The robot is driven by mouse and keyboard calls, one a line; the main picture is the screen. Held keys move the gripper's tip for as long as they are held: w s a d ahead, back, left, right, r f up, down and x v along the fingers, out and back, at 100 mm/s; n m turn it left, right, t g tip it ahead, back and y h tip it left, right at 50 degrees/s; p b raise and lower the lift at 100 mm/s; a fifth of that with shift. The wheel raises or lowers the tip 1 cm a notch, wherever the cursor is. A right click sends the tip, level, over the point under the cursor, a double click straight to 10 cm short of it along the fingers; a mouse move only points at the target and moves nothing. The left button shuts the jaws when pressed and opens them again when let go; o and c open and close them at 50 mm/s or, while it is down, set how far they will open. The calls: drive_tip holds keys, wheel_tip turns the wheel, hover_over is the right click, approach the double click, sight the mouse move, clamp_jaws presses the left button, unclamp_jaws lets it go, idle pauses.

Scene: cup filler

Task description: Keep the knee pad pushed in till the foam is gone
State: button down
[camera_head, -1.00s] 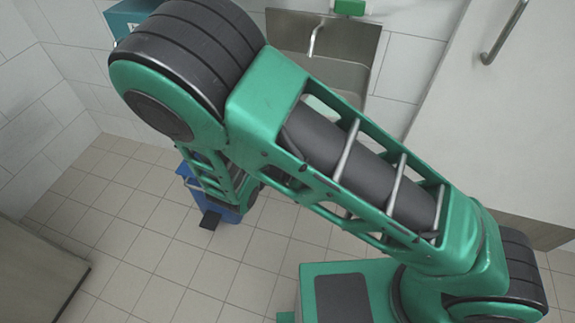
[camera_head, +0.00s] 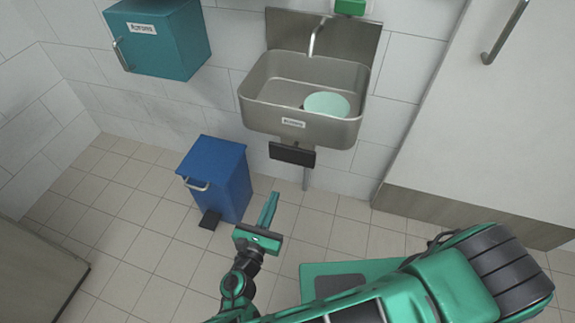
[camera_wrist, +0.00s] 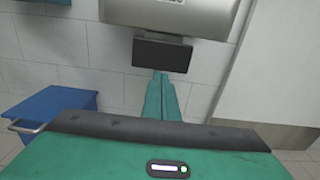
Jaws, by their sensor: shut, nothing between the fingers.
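The knee pad (camera_head: 292,154) is a dark flat plate under the front of the steel sink (camera_head: 262,115). It also shows in the wrist view (camera_wrist: 162,55), just beyond my fingertips. In the head view my gripper (camera_head: 271,196) is shut and empty, below and in front of the pad, with a visible gap. In the wrist view my gripper (camera_wrist: 160,77) points at the pad's lower edge; whether it touches cannot be told there. A pale mint round plate or foam patch (camera_head: 327,104) lies in the basin under the tap (camera_head: 316,38).
A blue pedal bin (camera_head: 222,175) stands on the floor left of my gripper. A teal wall cabinet (camera_head: 160,40) hangs at the upper left. A tall white cupboard (camera_head: 480,110) is at the right.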

sight(289, 158)
drive_tip(key=x, duration=1.3)
drive_tip(key=shift+w+d, duration=0.15)
drive_tip(key=shift+w, duration=0.2)
drive_tip(key=shift+w, duration=0.1)
